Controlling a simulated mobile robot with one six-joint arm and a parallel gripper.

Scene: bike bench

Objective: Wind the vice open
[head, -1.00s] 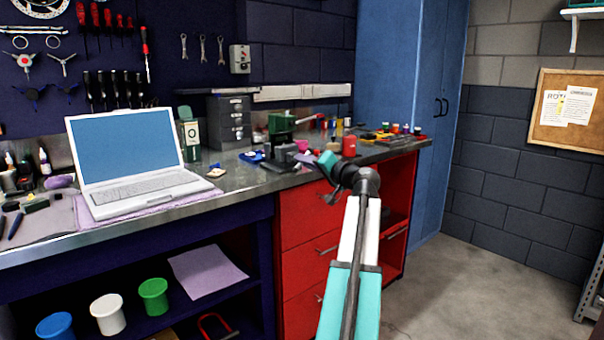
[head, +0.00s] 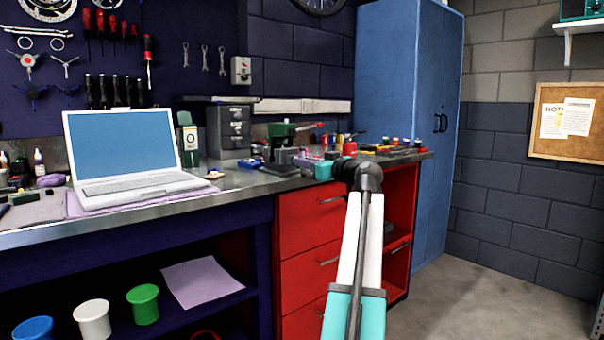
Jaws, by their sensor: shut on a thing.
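The vice (head: 283,133) is green with a dark lower part and stands on the workbench (head: 240,184), left of my arm. My gripper (head: 318,166), teal, is at the bench's front edge, just right of and in front of the vice. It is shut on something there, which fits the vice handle. The fingertips and what they hold are too small and partly hidden to make out. My wrist hides part of the bench behind it.
An open laptop (head: 122,158) and a grey drawer unit (head: 229,132) stand to the left. A red canister (head: 350,147) and several small items are behind my wrist. Red drawers (head: 305,215) are below. The floor (head: 480,300) at the right is clear.

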